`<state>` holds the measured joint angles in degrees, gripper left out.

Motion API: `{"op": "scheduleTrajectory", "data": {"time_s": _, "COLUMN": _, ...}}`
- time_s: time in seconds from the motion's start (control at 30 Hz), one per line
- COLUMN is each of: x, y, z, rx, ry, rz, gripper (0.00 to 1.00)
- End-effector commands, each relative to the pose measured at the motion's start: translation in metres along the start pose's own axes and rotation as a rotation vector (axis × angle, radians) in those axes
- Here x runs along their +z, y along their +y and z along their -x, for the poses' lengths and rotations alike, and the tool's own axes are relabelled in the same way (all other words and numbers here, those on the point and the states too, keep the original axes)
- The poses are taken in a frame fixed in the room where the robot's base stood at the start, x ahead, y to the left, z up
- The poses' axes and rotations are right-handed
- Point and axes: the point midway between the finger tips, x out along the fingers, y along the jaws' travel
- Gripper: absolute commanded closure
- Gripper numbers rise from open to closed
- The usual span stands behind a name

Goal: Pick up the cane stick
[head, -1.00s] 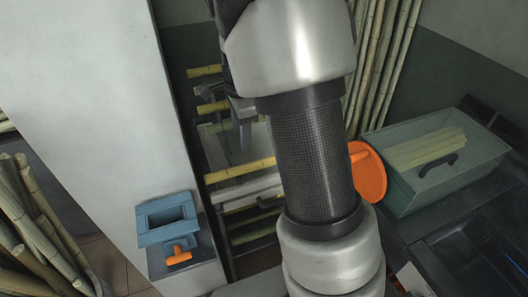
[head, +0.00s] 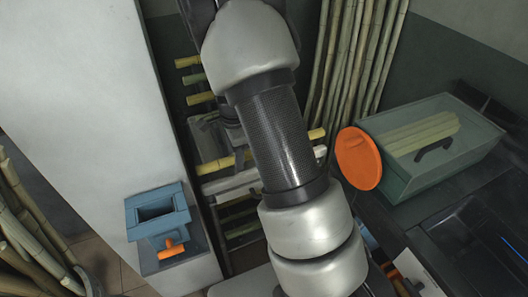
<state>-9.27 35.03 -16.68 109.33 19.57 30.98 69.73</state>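Several short yellow-green cane sticks lie on a rack behind my arm. The nearest clear one, a yellow cane stick (head: 214,165), runs from left to right at a slant. Its middle is hidden by my arm, and its right end shows just past the arm. Other sticks (head: 199,98) show farther back, their right parts hidden. My gripper (head: 238,150) is mostly hidden behind my arm. A dark part of it shows close to the yellow stick, but I cannot tell whether it touches the stick or whether its fingers are open or shut.
A blue press-like box (head: 150,236) with an orange handle stands at lower left by a white wall. A glass-sided case (head: 400,187) holding sticks is at right, beside an orange disc (head: 359,160). Tall canes (head: 350,60) lean at the back; more stand at lower left.

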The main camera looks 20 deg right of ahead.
Motion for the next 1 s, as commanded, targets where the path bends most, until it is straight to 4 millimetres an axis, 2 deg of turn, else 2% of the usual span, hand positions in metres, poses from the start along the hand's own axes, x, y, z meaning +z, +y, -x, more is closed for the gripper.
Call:
{"op": "scheduleTrajectory", "data": {"time_s": 0.07, "x": -0.001, "y": 0.000, "z": -0.006, "rx": -0.001, "ry": 0.001, "rz": -0.001, "gripper": 0.52}}
{"op": "scheduleTrajectory", "data": {"time_s": 0.23, "x": 0.000, "y": -0.001, "z": -0.005, "rx": -0.002, "ry": 0.001, "rz": -0.001, "gripper": 0.52}}
{"op": "scheduleTrajectory", "data": {"time_s": 0.53, "x": 0.000, "y": -0.001, "z": -0.005, "rx": -0.002, "ry": 0.001, "rz": -0.001, "gripper": 1.00}}
{"op": "scheduleTrajectory", "data": {"time_s": 0.83, "x": 0.000, "y": -0.002, "z": -0.002, "rx": -0.005, "ry": 0.001, "rz": 0.000, "gripper": 1.00}}
{"op": "scheduleTrajectory", "data": {"time_s": 1.0, "x": 0.000, "y": -0.005, "z": 0.020, "rx": -0.008, "ry": 0.001, "rz": 0.000, "gripper": 1.00}}
